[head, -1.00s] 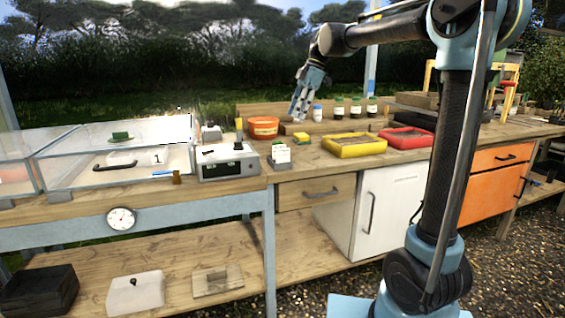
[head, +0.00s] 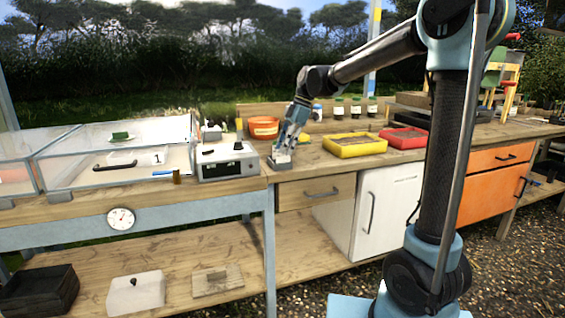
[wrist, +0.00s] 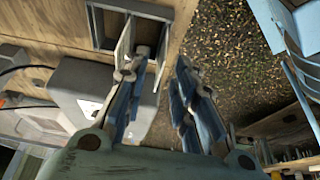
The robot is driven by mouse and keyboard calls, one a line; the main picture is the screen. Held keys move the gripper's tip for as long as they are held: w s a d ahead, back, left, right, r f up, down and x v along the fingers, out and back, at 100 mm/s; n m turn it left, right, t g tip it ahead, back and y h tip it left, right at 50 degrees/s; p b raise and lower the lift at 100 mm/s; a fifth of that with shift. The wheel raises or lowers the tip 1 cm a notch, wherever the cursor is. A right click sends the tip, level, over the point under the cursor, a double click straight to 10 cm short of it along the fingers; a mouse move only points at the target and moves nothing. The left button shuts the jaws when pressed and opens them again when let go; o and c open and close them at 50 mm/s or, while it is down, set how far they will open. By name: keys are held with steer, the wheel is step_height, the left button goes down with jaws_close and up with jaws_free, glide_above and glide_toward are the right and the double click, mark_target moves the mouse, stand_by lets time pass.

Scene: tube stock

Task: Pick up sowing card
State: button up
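The sowing card is a small white card standing in a grey holder (head: 280,164) near the front edge of the wooden bench. In the head view my gripper hides most of it. In the wrist view the holder (wrist: 98,25) holds upright pale cards seen nearly edge-on, one (wrist: 125,42) by the left finger and one (wrist: 164,45) in line with the gap. I cannot tell which is the sowing card. My gripper (head: 284,148) points down at the holder. In the wrist view its fingers (wrist: 155,68) are apart, with a clear gap between them.
A grey-white device (head: 229,165) stands close left of the holder. An orange pot (head: 264,128) is behind. A yellow tray (head: 354,146) and a red tray (head: 405,138) lie to the right. Bench is free between the holder and the yellow tray.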

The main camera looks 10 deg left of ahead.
mark_target(283, 159)
steer(key=shift+x, duration=1.4)
steer(key=shift+d, duration=0.1)
steer(key=shift+c, duration=0.2)
jaws_close()
steer(key=shift+r, duration=0.15)
